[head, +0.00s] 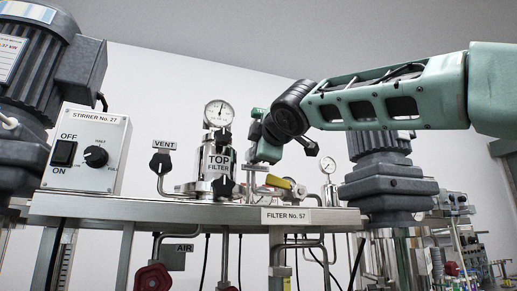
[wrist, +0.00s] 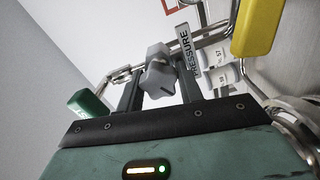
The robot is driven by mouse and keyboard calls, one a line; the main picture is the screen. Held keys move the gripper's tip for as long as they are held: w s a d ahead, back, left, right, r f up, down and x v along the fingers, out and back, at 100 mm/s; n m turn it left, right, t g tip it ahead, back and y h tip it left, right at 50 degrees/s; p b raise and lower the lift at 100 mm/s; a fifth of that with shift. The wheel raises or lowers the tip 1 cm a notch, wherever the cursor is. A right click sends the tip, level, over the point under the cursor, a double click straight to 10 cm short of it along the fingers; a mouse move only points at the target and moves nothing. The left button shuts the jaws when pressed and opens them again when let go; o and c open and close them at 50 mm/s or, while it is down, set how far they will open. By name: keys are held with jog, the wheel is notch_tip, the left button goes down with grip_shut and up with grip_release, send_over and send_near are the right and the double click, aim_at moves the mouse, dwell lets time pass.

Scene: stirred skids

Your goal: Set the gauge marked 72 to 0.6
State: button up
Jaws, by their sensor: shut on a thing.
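My gripper (wrist: 159,88) is shut on a grey lobed knob (wrist: 158,75), which sits between the two dark fingers in the wrist view. A label reading PRESSURE (wrist: 186,52) is just right of the knob. A smaller gauge (head: 328,165) is farther right. I cannot read 72 on either gauge.
A yellow handle (wrist: 257,25) and bent metal pipes are close to the right of my gripper. The shelf labelled FILTER No. 57 (head: 286,216) carries a VENT valve (head: 160,162). The stirrer box (head: 86,150) is at left. A dark motor (head: 386,180) stands at right.

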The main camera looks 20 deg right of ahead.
jog(key=o, duration=1)
jog(key=shift+c, duration=0.2)
jog(key=s+b, duration=0.9)
jog(key=s, duration=0.8)
jog(key=shift+s, duration=0.2)
jog(key=shift+s, duration=0.1)
